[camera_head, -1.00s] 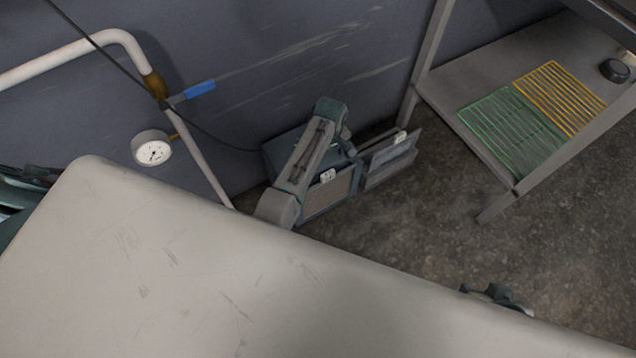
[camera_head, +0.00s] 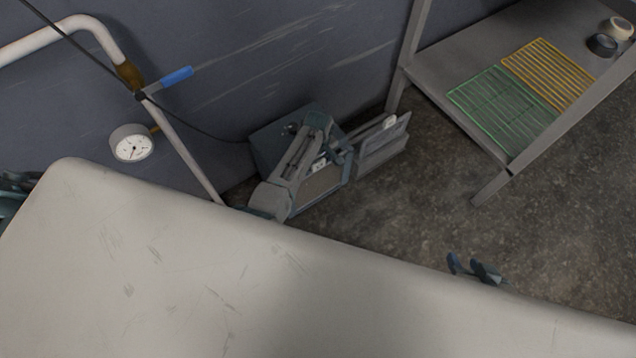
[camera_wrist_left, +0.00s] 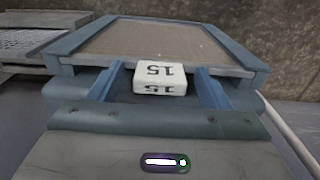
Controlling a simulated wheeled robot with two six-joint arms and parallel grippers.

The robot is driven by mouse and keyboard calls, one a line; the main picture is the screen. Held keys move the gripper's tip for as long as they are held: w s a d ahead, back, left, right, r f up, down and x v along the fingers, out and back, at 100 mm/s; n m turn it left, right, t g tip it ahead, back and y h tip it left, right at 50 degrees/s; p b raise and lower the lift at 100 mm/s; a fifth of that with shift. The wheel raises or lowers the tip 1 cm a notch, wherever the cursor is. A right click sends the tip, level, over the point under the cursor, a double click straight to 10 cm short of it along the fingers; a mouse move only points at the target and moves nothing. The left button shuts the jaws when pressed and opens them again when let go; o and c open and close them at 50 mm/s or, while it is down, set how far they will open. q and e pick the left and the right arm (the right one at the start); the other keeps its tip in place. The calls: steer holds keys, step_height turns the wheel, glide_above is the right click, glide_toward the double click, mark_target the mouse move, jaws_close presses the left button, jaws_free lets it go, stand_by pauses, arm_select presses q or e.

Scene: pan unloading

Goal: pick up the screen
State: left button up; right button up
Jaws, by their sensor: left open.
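The screen (camera_wrist_left: 165,38), a flat brown panel in a blue-grey frame, fills the top of the left wrist view. In the head view the screen (camera_head: 322,184) is low by the wall, partly covered by my left arm. My left gripper (camera_wrist_left: 158,88) is open, its two blue fingers on either side of the white block; I cannot tell whether they touch it. In the head view its fingers are mostly hidden by the arm. My right gripper (camera_head: 470,268) shows beyond the pale surface's edge, fingers apart and empty.
A second framed panel with a white tag (camera_head: 383,145) stands right of the screen. A shelf (camera_head: 440,75) holds a green rack (camera_head: 503,108) and a yellow rack (camera_head: 548,74). A pipe with a gauge (camera_head: 132,143) is at left.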

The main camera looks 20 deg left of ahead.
arm_select(q)
steer(key=c, duration=1.1)
steer(key=shift+r, duration=0.1)
